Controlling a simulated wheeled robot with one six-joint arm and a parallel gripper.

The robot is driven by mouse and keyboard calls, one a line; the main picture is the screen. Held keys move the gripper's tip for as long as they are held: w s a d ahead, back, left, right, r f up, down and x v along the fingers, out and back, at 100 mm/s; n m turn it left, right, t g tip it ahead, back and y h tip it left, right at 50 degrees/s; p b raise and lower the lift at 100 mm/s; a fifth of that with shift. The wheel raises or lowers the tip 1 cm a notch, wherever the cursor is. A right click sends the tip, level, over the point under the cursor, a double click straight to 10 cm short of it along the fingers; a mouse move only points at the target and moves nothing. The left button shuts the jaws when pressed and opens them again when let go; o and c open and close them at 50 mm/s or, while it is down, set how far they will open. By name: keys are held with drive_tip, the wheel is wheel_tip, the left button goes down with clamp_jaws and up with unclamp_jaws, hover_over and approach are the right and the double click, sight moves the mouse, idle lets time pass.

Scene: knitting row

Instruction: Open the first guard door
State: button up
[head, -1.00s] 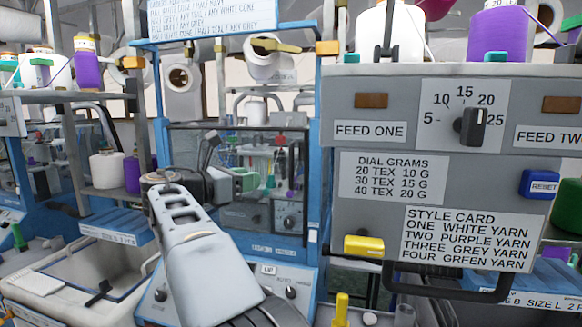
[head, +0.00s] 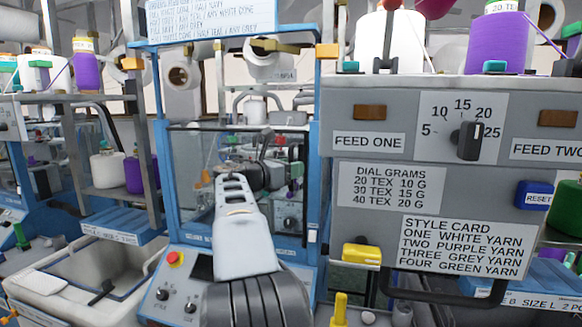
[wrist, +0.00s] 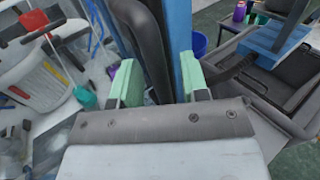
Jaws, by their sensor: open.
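The first guard door (head: 190,160) is a clear panel in the blue frame of the machine at the middle of the head view. It looks closed. My gripper (wrist: 158,75) is open, with its two green-tipped fingers apart. In the wrist view, a dark upright bar (wrist: 143,40), which looks like the door's handle, runs between the fingers and beside a blue post (wrist: 187,45). I cannot tell if a finger touches the bar. In the head view, my arm covers the door's right part and hides the fingertips.
A grey control panel (head: 370,225) with a dial and a yellow block (head: 361,254) stands close on the right. Below the door are a red button (head: 174,258) and knobs. A grey bin (head: 100,268) is at the lower left.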

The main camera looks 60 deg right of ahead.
drive_tip(key=shift+d, duration=0.15)
clamp_jaws()
idle(0.4)
